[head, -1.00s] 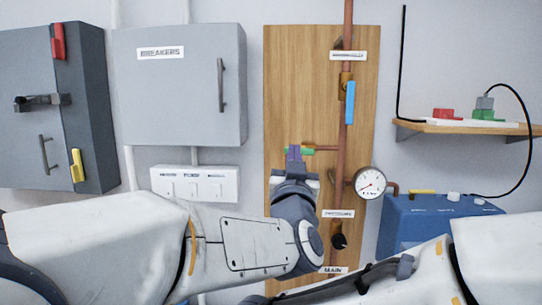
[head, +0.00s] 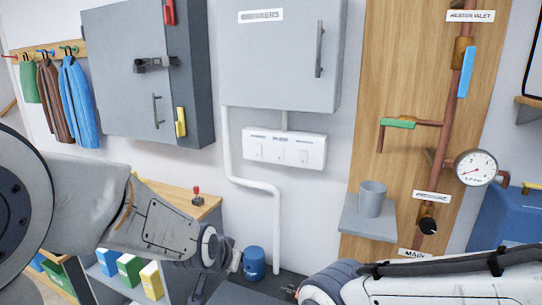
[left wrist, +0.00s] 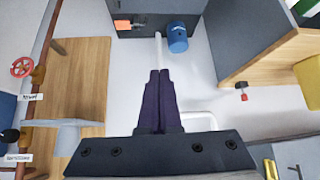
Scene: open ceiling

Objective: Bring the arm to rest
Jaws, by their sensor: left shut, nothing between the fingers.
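My left arm (head: 165,225) reaches in from the left in the head view, bent, with its wrist low near the middle. The left gripper (left wrist: 158,76) shows in the left wrist view, its two dark purple fingers shut together with nothing between them. It is apart from everything around it. Its fingertips cannot be made out in the head view. My right arm (head: 430,283) lies along the bottom right of the head view; its gripper is not visible.
A wooden pipe panel (head: 400,85) with a green-handled valve (head: 398,123), gauge (head: 476,167) and shelf with a grey cup (head: 372,198) stands to the right. A breaker cabinet (head: 280,65) hangs mid-wall. A blue canister (head: 254,263) stands below. A wooden-topped shelf unit (head: 180,205) is left.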

